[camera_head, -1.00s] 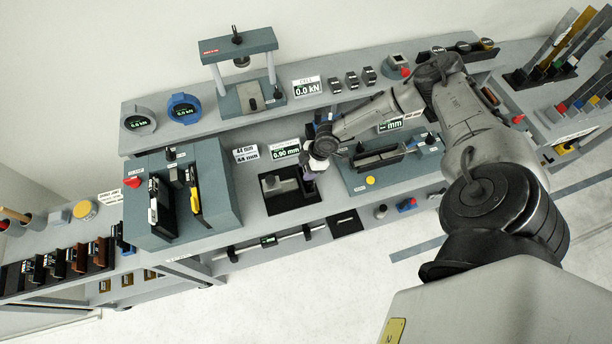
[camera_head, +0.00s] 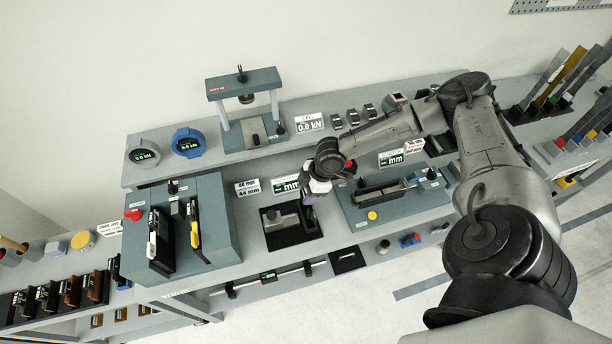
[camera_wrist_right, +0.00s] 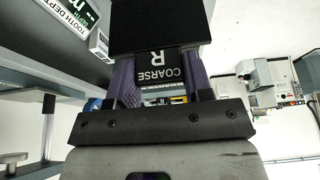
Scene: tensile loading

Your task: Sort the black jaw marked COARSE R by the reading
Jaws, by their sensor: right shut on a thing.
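In the right wrist view the black jaw marked COARSE R (camera_wrist_right: 155,70) is clamped between the purple-padded fingers of my right gripper (camera_wrist_right: 160,88). In the head view the right gripper (camera_head: 311,192) is over the right edge of the black-based gauge (camera_head: 283,238); the jaw is mostly hidden there. I cannot tell whether the jaw touches the gauge. The gauge's display (camera_head: 286,185) shows mm with no clear number. A TOOTH DEPTH label (camera_wrist_right: 62,22) shows at the upper left of the wrist view. My left gripper is not in view.
A grey-blue clamp block (camera_head: 215,215) with a red button stands left of the gauge. A grey-blue fixture (camera_head: 385,205) lies close on the right. A press frame (camera_head: 243,105) stands on the raised back shelf. A rack of dark and brown jaws (camera_head: 60,295) is at lower left.

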